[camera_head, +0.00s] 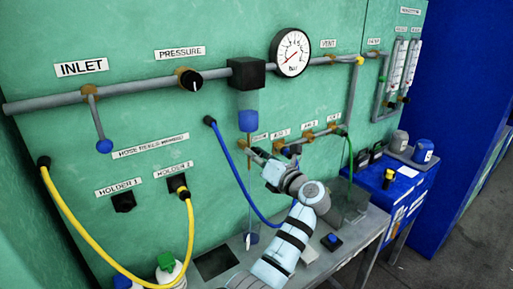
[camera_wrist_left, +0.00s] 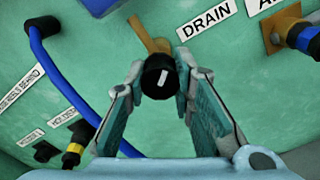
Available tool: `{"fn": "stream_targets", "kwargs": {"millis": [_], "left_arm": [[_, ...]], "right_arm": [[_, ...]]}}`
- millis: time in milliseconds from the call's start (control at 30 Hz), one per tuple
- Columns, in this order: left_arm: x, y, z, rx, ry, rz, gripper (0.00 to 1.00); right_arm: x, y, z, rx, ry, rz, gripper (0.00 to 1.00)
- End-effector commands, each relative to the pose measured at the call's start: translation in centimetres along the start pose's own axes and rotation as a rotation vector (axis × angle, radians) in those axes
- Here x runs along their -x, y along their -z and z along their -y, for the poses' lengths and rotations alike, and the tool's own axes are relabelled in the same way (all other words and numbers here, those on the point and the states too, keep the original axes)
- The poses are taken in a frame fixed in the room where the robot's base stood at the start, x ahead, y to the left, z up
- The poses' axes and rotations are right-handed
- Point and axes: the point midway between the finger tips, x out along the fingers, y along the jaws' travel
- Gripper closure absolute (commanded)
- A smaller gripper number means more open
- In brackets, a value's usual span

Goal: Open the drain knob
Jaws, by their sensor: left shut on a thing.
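The drain knob (camera_wrist_left: 158,78) is a round black knob with a white mark, on a brass fitting (camera_wrist_left: 150,38) beside the DRAIN label (camera_wrist_left: 207,21) in the left wrist view. The white mark stands nearly upright in that view, tilted slightly. My left gripper (camera_wrist_left: 160,72) is shut on the knob, with one finger at each side of it. In the head view my left gripper (camera_head: 259,154) is at the green panel below the gauge, and it hides the knob. My right gripper is in neither view.
A blue hose (camera_head: 232,172) hangs from the panel and loops close to my left arm. Yellow hose (camera_head: 78,236) hangs at the left. A pressure gauge (camera_head: 290,53) and grey pipes are above. A grey bench (camera_head: 345,247) runs below, with a blue cabinet (camera_head: 388,196) at the right.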

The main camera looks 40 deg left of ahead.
Motion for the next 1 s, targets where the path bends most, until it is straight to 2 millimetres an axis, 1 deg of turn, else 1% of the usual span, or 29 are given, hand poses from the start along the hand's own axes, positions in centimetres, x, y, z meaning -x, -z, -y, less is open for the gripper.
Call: {"fn": "stream_targets", "kwargs": {"millis": [33,100,300,500,700,1000], "left_arm": [[0.0,-0.5,-0.4,-0.040,-0.001,0.001,1.00],[0.0,-0.5,-0.4,-0.107,-0.001,0.000,1.00],[0.0,-0.5,-0.5,-0.297,-0.001,-0.001,1.00],[0.0,-0.5,-0.5,-0.469,-0.002,0.000,1.00],[-0.1,-0.4,-0.5,-0.602,-0.002,0.001,1.00],[-0.1,-0.3,-0.4,-0.706,-0.003,0.002,1.00]], "right_arm": [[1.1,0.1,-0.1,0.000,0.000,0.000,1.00],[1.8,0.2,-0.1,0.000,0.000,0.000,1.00],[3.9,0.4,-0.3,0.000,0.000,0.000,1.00],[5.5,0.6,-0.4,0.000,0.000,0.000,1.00],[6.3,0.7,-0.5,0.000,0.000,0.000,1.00],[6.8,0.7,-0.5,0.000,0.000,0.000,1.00]]}}
